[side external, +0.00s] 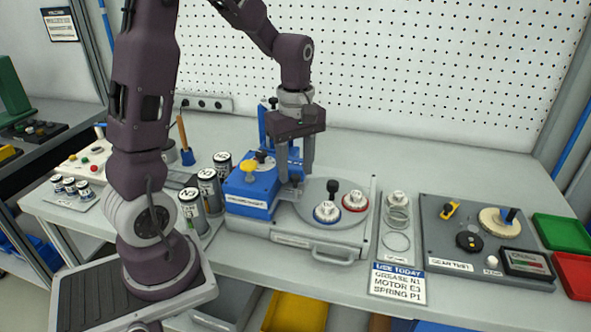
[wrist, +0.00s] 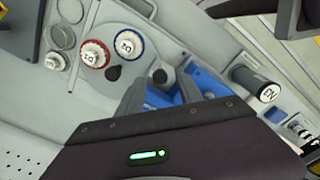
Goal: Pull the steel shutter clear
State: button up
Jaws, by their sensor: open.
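The grey fixture (side external: 330,238) stands on the bench with a blue housing (side external: 250,190) at its left and a round grey plate (side external: 318,190) at its right. I cannot clearly pick out the steel shutter's outline; it may be the grey metal by the small black knob (wrist: 160,75) beside the blue housing. My gripper (side external: 296,172) points down, open and empty, over that knob, its fingers on either side. In the wrist view the knob shows just beyond the fingertips. I cannot tell whether they touch it. The gripper partly hides the housing's right side.
White caps with a blue ring (side external: 327,211) and a red ring (side external: 355,200) sit on the plate, beside a taller black knob (side external: 332,188). Several labelled cylinders (side external: 208,189) stand left. A spring tray (side external: 397,228) and test board (side external: 485,240) lie right.

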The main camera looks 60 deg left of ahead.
jog(key=shift+f, duration=0.55)
grip_shut()
jog(key=shift+d, duration=0.1)
dwell(0.9)
